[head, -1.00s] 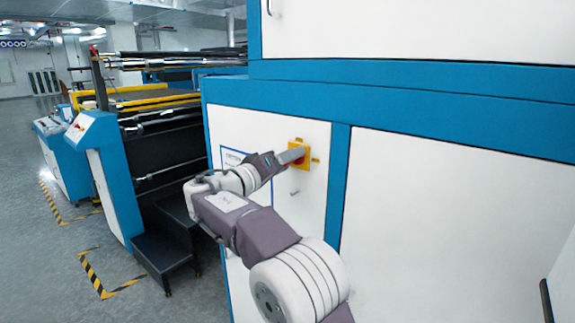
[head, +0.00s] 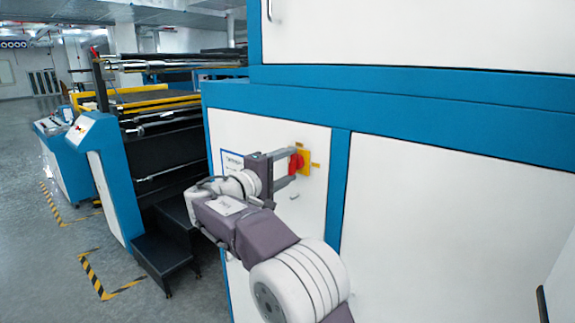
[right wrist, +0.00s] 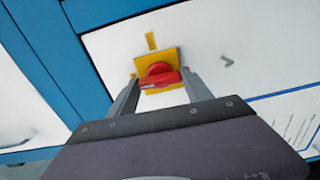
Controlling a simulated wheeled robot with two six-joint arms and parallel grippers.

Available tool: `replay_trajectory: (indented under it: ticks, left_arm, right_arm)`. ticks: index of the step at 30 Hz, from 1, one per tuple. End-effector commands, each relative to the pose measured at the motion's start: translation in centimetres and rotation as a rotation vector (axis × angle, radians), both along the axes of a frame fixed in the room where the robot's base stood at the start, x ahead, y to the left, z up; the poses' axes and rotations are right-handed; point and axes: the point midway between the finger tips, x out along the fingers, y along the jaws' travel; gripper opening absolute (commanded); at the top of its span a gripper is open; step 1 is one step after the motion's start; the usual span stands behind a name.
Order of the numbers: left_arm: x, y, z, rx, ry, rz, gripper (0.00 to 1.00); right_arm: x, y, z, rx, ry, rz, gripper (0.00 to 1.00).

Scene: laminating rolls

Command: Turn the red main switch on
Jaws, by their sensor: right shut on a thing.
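The red main switch (head: 296,164) is a rotary knob on a yellow plate (head: 307,171) on the white machine panel. My right gripper (head: 290,166) is at the knob, one finger above it and one below in the head view. In the right wrist view the red knob (right wrist: 159,77) sits between the two fingers, in front of the yellow plate (right wrist: 166,55), its handle lying roughly across from finger to finger. The right gripper is shut on the knob. My left gripper is not in view.
A small handle or latch (right wrist: 227,60) sticks out of the panel near the yellow plate. Blue frame beams (head: 337,185) border the panel. A blue console (head: 108,180) and black steps (head: 160,255) stand to the left. The grey floor at far left is open.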

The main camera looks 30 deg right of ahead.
Motion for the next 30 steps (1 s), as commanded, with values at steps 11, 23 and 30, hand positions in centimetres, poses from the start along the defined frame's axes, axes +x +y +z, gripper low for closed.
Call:
replay_trajectory:
  ticks: [11, 23, 30]
  left_arm:
    - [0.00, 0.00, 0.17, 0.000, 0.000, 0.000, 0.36]
    - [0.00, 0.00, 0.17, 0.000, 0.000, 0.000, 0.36]
    - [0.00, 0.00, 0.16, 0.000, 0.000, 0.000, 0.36]
  right_arm:
    - [0.00, -0.01, 0.00, -0.021, 0.048, 0.000, 0.18]
    - [0.01, 0.00, -0.02, -0.021, 0.049, 0.000, 0.80]
    - [0.00, 0.00, -0.02, -0.020, 0.047, 0.000, 0.80]
